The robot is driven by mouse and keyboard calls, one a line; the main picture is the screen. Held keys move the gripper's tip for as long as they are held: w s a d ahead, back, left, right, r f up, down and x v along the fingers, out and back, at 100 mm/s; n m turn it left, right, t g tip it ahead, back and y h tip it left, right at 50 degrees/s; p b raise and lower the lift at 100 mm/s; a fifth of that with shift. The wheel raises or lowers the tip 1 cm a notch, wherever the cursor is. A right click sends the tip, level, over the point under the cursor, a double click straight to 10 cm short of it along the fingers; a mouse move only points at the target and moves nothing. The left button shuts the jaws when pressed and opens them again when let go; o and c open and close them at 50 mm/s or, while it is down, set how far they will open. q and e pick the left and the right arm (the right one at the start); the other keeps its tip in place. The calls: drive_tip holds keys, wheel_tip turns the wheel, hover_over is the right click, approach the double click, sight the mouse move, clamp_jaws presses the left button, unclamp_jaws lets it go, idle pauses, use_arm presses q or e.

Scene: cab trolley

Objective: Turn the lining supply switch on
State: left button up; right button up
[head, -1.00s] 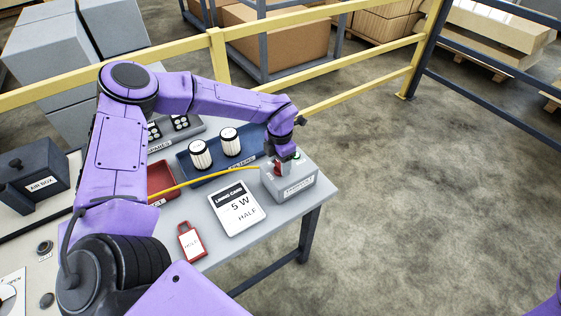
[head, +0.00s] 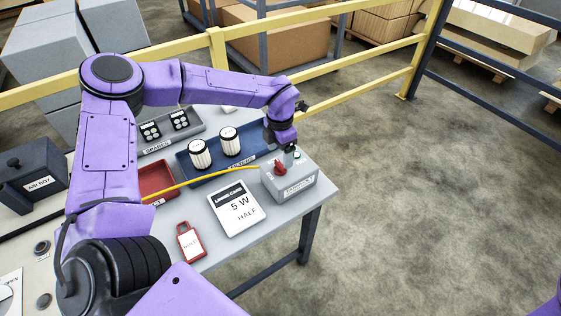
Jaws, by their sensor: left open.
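The lining supply is a grey box (head: 291,187) at the right end of the table, with a label on its front. A red switch knob (head: 280,169) sits on its top, with a small green spot beside it. The knob looks slanted, but I cannot read its setting. My left gripper (head: 290,151) is open just behind and above the knob, pointing down. The knob shows clear of the fingers, though contact with the box top is hard to judge. My right gripper is out of view.
A yellow cable (head: 208,178) runs left from the box. A lining card (head: 237,208), a red tag (head: 190,242), a red tray (head: 158,180) and a blue tray (head: 190,176) with two filters lie nearby. A yellow rail (head: 340,88) stands behind the table.

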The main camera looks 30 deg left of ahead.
sight(280, 163)
use_arm(q)
wheel_tip(280, 163, up, 6)
drive_tip(key=shift+b, duration=0.45)
drive_tip(key=shift+s+r, duration=0.1)
